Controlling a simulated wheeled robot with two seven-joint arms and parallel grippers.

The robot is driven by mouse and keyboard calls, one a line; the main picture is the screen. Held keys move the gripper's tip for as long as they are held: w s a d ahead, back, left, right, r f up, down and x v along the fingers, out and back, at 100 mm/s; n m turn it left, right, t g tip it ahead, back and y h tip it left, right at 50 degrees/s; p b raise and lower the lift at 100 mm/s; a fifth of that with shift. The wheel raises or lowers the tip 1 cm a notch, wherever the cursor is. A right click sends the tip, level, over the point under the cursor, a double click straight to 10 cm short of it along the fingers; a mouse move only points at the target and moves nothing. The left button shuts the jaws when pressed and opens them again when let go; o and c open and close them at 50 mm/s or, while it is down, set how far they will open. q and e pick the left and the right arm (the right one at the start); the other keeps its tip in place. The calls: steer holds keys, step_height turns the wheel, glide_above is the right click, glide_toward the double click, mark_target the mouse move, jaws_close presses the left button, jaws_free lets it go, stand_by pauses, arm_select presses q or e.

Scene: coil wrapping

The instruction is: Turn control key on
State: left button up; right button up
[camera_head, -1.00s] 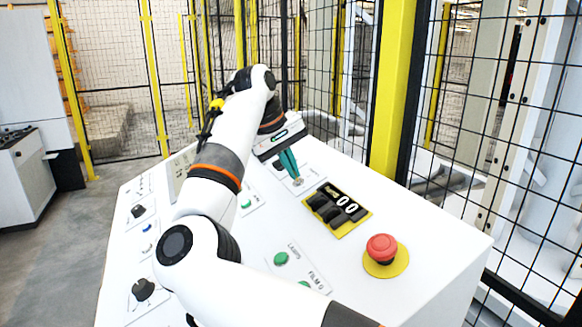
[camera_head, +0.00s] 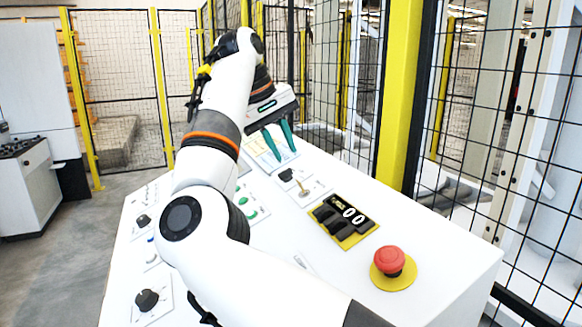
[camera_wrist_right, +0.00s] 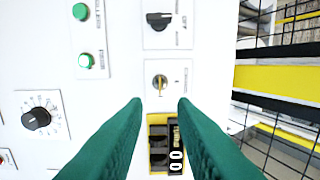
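The control key (camera_head: 302,188) is a small brass key in a switch on a white plate on the sloping panel. It also shows in the right wrist view (camera_wrist_right: 159,83), where its grip lies roughly upright in the picture. My right gripper (camera_head: 286,155) has two teal fingers, spread apart with nothing between them. It is raised off the panel, behind the key in the head view. In the right wrist view the open fingertips (camera_wrist_right: 160,101) show just below the key, apart from it. My left gripper is not in view.
A black selector knob (camera_wrist_right: 159,20) sits beside the key. A yellow-framed counter (camera_head: 343,220) and a red emergency button (camera_head: 388,262) are in front of it. Green buttons (camera_wrist_right: 83,60) are on the panel. A yellow post (camera_head: 402,90) and mesh fence stand behind.

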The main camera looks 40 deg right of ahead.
steer(key=shift+p+v, duration=0.35)
steer(key=shift+v, duration=1.45)
steer(key=shift+f, duration=0.1)
